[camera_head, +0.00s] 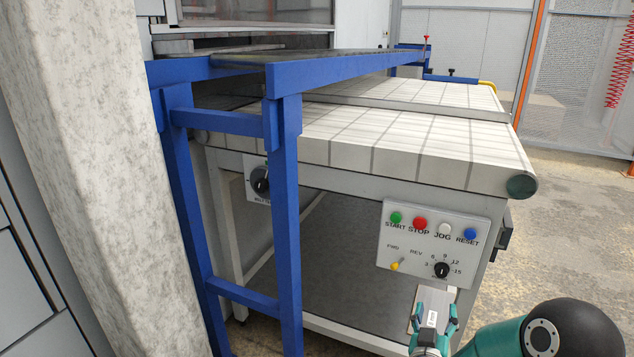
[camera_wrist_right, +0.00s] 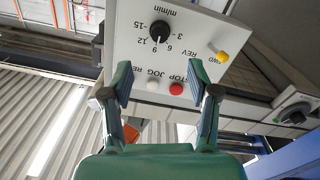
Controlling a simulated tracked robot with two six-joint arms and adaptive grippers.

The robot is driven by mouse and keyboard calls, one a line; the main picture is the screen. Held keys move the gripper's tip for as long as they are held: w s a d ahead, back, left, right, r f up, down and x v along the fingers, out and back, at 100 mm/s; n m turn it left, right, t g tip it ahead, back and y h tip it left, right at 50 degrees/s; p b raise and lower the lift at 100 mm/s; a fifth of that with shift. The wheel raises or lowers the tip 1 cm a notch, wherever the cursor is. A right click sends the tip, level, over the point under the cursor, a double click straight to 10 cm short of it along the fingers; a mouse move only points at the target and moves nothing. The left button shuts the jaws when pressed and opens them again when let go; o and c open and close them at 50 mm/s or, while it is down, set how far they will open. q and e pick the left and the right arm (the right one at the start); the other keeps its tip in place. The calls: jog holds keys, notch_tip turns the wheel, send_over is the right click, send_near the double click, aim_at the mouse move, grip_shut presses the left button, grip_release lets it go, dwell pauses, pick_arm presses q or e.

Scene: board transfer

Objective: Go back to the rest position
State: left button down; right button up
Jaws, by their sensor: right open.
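My right gripper (camera_head: 436,313) is at the lower right of the head view, low in front of the machine and below its control panel (camera_head: 436,243). Its two green fingers are apart with nothing seen held between them. In the right wrist view the open fingers (camera_wrist_right: 160,82) frame the panel (camera_wrist_right: 135,45), which appears upside down, with its dial, yellow switch and buttons. I cannot tell the exact gap, but no touch shows. My left gripper is in neither view.
A conveyor with a pale belt (camera_head: 400,140) stands behind the panel. A blue frame (camera_head: 287,215) rises at the left, beside a pale column (camera_head: 105,140). A dark knob (camera_head: 260,179) sits on the conveyor's side. Open floor (camera_head: 570,225) lies to the right.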

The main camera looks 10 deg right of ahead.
aim_at(441, 275)
jog(key=x, duration=1.2)
jog(key=shift+s+r, duration=0.1)
